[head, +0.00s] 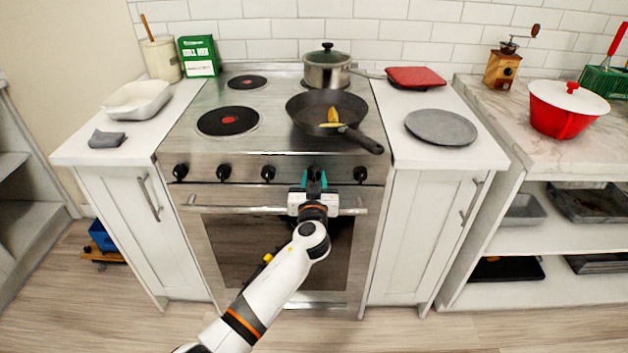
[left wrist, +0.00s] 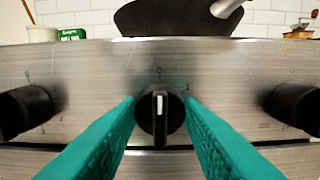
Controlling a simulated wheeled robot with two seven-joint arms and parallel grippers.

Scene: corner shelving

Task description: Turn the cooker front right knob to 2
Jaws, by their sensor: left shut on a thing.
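The cooker's (head: 255,170) front panel carries a row of black knobs. My left gripper (head: 314,180) is at the second knob from the right; its two teal fingers (left wrist: 160,112) are shut on that knob (left wrist: 160,118) from both sides in the left wrist view. The knob's white line stands upright, toward the 0 mark above it. A 1 mark is to the upper right; I cannot make out a 2. In the head view the gripper partly hides this knob. My right gripper is not in view.
Neighbouring knobs (head: 268,173) and (head: 360,174) flank the held one. An oven handle (head: 240,209) runs below the knobs. A frying pan (head: 310,112) with food sits above, its handle (head: 362,141) jutting over the front edge. A lidded pot (head: 326,72) stands behind.

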